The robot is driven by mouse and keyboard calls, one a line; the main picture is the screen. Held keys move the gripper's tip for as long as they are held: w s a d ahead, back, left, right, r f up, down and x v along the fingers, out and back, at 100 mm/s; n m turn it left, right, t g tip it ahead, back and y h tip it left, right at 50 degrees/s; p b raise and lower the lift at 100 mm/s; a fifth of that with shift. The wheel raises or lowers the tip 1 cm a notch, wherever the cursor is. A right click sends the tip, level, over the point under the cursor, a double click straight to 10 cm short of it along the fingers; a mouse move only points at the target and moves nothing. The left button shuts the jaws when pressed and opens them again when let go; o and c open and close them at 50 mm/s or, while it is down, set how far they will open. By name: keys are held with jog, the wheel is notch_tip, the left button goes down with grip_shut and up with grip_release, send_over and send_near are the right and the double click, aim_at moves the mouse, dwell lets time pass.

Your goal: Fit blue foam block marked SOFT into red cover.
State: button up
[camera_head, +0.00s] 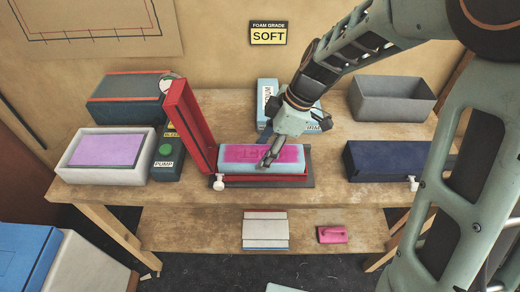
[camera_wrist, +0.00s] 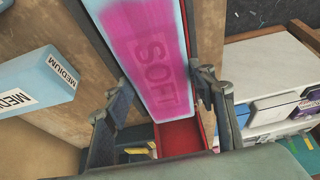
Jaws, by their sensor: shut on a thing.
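The blue foam block (camera_head: 236,164), light blue at its sides, has a magenta top. The word SOFT is readable on it in the wrist view (camera_wrist: 152,62). My gripper (camera_head: 267,158) is shut on the block, one finger on each long side in the wrist view (camera_wrist: 166,88). The red cover (camera_head: 188,125) has a tall side standing up at the block's left. Its low red edge shows below the block, and bare red (camera_wrist: 180,137) shows past the block's near end in the wrist view. The block lies over the cover's lower part; how deep it sits, I cannot tell.
A dark board (camera_head: 309,182) lies under the cover. A blue block marked MEDIUM (camera_wrist: 35,85) lies behind.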

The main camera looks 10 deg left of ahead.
jog(key=shift+f, duration=0.15)
jog(key=o, duration=1.3)
jog(key=shift+r, duration=0.3)
jog(key=v, duration=1.1)
jog(key=shift+d+r, duration=0.3)
jog(key=shift+d, duration=0.05)
jog(key=shift+w, duration=0.1)
